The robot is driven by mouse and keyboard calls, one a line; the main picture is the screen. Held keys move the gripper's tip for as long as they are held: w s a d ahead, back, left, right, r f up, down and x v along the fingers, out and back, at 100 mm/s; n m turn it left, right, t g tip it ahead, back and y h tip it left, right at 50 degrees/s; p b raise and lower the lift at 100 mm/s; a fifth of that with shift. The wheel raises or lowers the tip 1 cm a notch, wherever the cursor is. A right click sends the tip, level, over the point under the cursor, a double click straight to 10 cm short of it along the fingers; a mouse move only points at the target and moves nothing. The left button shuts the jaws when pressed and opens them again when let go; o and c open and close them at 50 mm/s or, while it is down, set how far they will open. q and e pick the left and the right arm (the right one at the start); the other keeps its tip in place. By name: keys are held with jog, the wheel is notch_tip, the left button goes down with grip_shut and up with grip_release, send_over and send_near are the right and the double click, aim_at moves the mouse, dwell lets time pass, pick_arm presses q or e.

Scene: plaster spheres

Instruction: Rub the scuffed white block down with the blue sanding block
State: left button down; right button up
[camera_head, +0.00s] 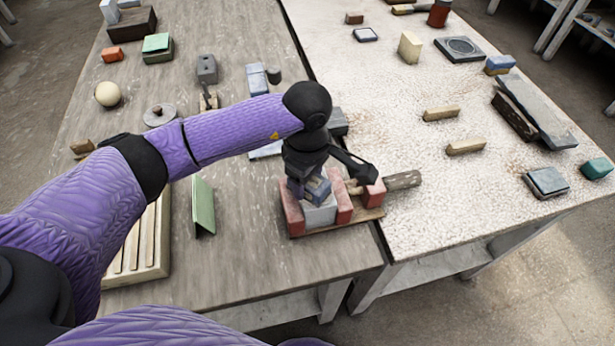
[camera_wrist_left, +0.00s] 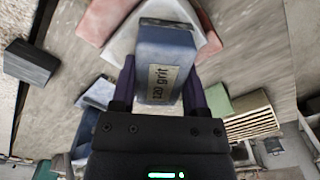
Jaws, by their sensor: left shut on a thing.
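The blue sanding block (camera_head: 318,187) is held in my left gripper (camera_head: 309,184), which is shut on it. In the left wrist view, the blue sanding block (camera_wrist_left: 165,58) shows a "120 grit" label between the fingers (camera_wrist_left: 163,95). The white block (camera_head: 319,214) sits on a wooden board (camera_head: 330,229) between red blocks (camera_head: 291,212). The sanding block is right over the white block's top; I cannot tell whether they touch. The white block (camera_wrist_left: 128,38) shows behind the sanding block in the wrist view; its top is mostly hidden. My right gripper is not in view.
A green angled piece (camera_head: 203,207) and a slatted wooden tray (camera_head: 146,245) stand to the left. A gap separates the two tables. Bare tabletop lies in front of the board.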

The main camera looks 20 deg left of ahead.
aim_at(325, 200)
pick_arm(q)
jog(key=shift+s+d, duration=0.2)
jog(key=shift+d, duration=0.6)
jog(key=shift+s+d, duration=0.2)
jog(key=shift+d, duration=0.35)
jog(key=shift+s+d, duration=0.15)
jog(key=shift+d, duration=0.35)
jog(key=shift+w+a+b, duration=0.15)
jog(key=shift+w+a, duration=0.05)
jog(key=shift+a, duration=0.5)
jog(key=shift+w+a+b, duration=0.2)
jog(key=shift+a, duration=0.45)
jog(key=shift+w+a+b, duration=0.15)
jog(key=shift+w+a, duration=0.05)
jog(key=shift+a, duration=0.5)
jog(key=shift+s+d+r+p, duration=0.25)
jog(key=shift+d+r+p, duration=0.5)
jog(key=shift+d, duration=0.35)
jog(key=shift+r+p, duration=0.75)
jog(key=shift+r, duration=0.5)
jog(key=shift+r, duration=0.1)
